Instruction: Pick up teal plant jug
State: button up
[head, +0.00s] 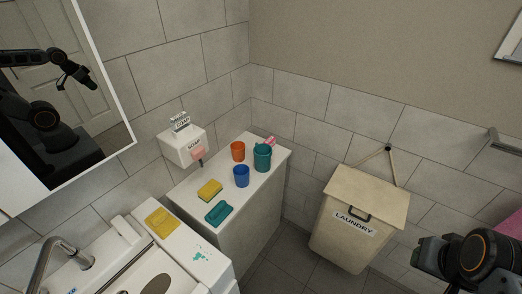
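The teal plant jug (262,159) stands upright near the far right corner of the white cabinet top, against the wall side. A small pink item shows just behind it, partly hidden by the jug. My arm is at the lower right of the head view, and its end is not directly visible there. A dark arm is reflected in the mirror at the upper left, with what looks like my gripper (76,75) at its end. The reflection is too small to tell whether it is open or shut. It is well apart from the jug.
An orange cup (238,151) and a blue cup (241,176) stand close left of the jug. A yellow sponge (209,190) and a teal item (218,212) lie nearer. A laundry hamper (335,248) stands right of the cabinet (257,215), with floor between. A soap dispenser (184,147) hangs left.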

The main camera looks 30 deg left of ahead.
aim_at(262, 152)
jog(key=u, duration=0.75)
jog(key=i, duration=1.1)
jog(key=u, duration=1)
